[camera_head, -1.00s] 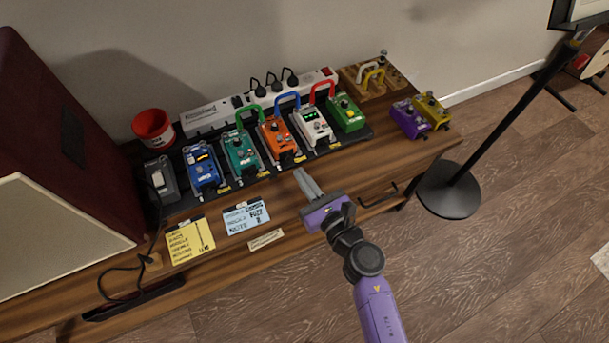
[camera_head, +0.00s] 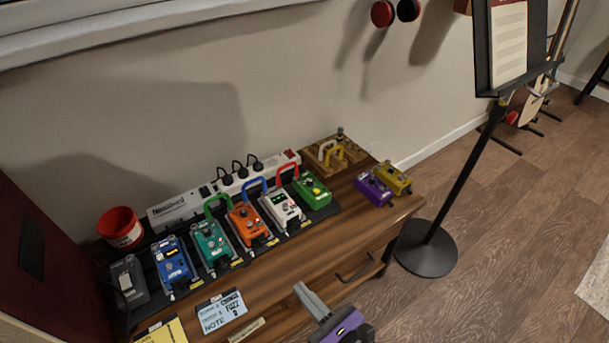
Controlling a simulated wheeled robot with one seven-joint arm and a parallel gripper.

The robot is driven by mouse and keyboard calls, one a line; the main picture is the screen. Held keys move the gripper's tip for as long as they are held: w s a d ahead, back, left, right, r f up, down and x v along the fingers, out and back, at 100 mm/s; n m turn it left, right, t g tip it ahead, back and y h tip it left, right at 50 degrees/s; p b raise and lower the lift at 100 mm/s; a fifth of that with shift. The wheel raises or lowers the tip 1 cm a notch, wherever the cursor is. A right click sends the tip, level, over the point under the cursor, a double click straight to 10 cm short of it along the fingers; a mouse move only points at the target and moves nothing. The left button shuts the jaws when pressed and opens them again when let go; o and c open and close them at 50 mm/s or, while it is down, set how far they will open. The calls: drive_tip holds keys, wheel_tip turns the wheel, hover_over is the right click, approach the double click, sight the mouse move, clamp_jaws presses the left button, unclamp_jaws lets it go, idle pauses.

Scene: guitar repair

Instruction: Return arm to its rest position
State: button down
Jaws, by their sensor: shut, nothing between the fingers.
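My gripper (camera_head: 311,300) is purple with grey fingers and shows at the bottom of the head view. Its fingers are together and hold nothing. It is in front of the wooden cabinet (camera_head: 290,278), near the front edge of its top, apart from the pedals. Most of my arm is below the picture's edge.
A row of several coloured pedals, among them an orange one (camera_head: 247,223), stands on a dark board. Purple (camera_head: 373,190) and yellow (camera_head: 393,178) pedals sit at the right end. A black music stand (camera_head: 437,225) rises from the floor at right. A red bucket (camera_head: 121,229) is at left.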

drive_tip(key=s+d+r+m+t+h, duration=0.4)
drive_tip(key=d+r+m, duration=0.45)
drive_tip(key=m, duration=1.25)
drive_tip(key=s+d+r+m+g+h, duration=0.15)
drive_tip(key=s+d+m, duration=0.25)
drive_tip(key=s+m, duration=0.4)
drive_tip(key=s+d+r+m+h, duration=0.2)
drive_tip(key=s+d+m+h, duration=0.15)
drive_tip(key=s+m, duration=0.4)
drive_tip(key=s+d+r+m+g+h, duration=0.1)
drive_tip(key=s+d+r+m+h, duration=0.1)
drive_tip(key=s+d+m, duration=0.5)
wheel_tip(320, 180, up, 15)
drive_tip(key=s+a+p, duration=0.1)
drive_tip(key=a+p, duration=0.1)
drive_tip(key=p, duration=1.2)
drive_tip(key=shift+f, duration=0.2)
drive_tip(key=shift+s+m, duration=0.1)
drive_tip(key=shift+m, duration=0.15)
